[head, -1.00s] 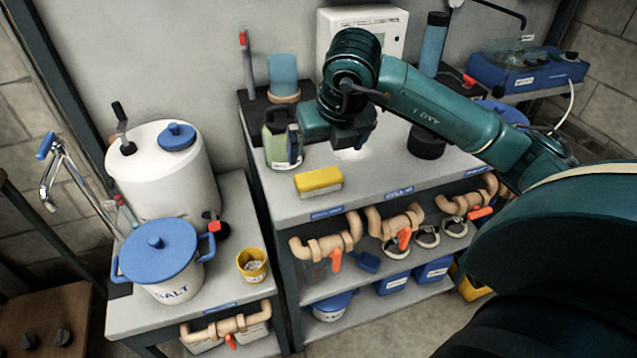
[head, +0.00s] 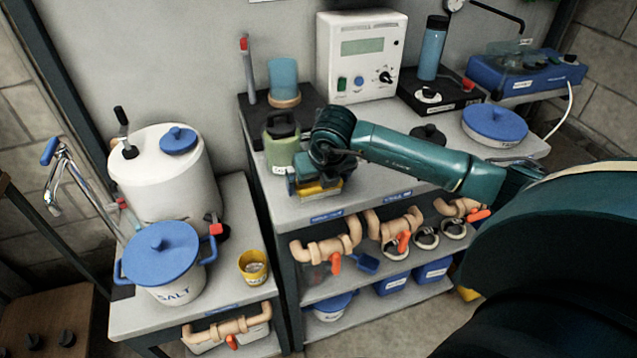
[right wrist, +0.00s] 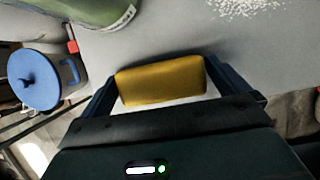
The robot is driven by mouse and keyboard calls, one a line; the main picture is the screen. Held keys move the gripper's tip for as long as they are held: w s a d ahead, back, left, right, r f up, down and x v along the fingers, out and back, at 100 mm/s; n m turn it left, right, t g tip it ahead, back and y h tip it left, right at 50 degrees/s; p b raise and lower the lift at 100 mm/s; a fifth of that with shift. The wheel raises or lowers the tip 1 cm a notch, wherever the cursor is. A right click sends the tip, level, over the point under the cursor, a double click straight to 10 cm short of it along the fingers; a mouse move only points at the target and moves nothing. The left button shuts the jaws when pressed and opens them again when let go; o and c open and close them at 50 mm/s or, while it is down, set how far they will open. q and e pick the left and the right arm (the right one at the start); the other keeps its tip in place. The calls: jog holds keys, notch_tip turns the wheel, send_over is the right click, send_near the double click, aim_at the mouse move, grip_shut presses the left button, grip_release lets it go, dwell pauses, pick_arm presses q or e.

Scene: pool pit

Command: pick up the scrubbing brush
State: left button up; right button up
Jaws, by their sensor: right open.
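The scrubbing brush, a yellow block with a paler underside, lies on the upper grey bench top (head: 375,192) near its front left edge. In the head view it shows only in part (head: 327,192), with my right gripper (head: 314,188) over it. In the right wrist view the brush (right wrist: 160,82) lies between the two blue fingers of the open right gripper (right wrist: 164,80), one finger near each end. I cannot tell whether the fingers touch it. My left gripper is not in view.
A green jug (head: 281,145) stands close behind and left of the gripper. A blue cup (head: 284,78), a white instrument box (head: 362,55) and a blue-lidded pot (head: 494,124) stand farther back. The lower bench at left holds a salt pot (head: 162,260) and a yellow cup (head: 252,267).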

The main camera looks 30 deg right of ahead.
jog(key=c, duration=0.7)
jog(key=shift+r, duration=0.1)
notch_tip(320, 180, up, 10)
jog(key=shift+f+b, duration=0.1)
jog(key=shift+b, duration=0.4)
